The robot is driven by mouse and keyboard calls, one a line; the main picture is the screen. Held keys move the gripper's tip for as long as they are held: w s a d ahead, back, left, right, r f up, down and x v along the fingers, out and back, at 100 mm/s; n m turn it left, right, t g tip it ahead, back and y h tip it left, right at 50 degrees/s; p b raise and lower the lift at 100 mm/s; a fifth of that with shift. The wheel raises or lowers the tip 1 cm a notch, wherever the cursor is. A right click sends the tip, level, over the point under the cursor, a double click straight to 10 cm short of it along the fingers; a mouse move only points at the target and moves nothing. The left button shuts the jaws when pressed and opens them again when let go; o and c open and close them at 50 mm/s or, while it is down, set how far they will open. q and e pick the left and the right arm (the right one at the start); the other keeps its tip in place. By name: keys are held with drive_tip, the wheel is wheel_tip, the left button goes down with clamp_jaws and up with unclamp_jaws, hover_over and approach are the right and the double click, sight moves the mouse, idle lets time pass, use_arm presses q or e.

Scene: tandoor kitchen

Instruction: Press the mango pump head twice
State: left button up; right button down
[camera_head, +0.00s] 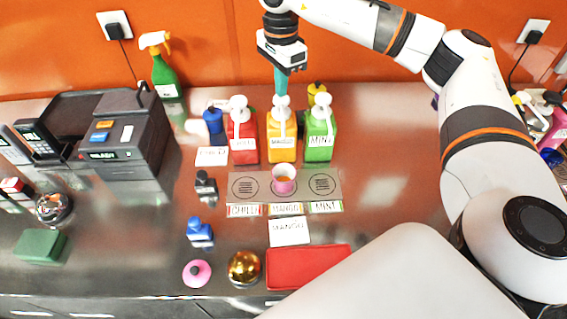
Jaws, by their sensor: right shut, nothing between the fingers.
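The mango pump bottle (281,136), yellow-orange with a white pump head (281,103), stands upright between a red chilli bottle (241,136) and a green mint bottle (320,133). My right gripper (281,90) points down, shut and empty, with its teal fingertips right over the mango pump head. They look at or very near its top; I cannot tell if they touch. A small pink cup (284,178) stands in the middle of the grey mat (257,204), in front of the mango bottle. My left gripper is not in view.
A black till machine (127,139) and a green spray bottle (164,76) stand at the left. A red tray (307,267), gold ball (243,267) and pink round object (197,273) lie near the front edge. Counter right of the mint bottle is clear.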

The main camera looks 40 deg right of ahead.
drive_tip(key=shift+f, duration=0.15)
drive_tip(key=shift+f+b, duration=0.45)
drive_tip(key=shift+f, duration=0.3)
drive_tip(key=shift+f+b, duration=0.4)
idle(0.4)
drive_tip(key=shift+r+p, duration=0.9)
drive_tip(key=shift+r, duration=0.4)
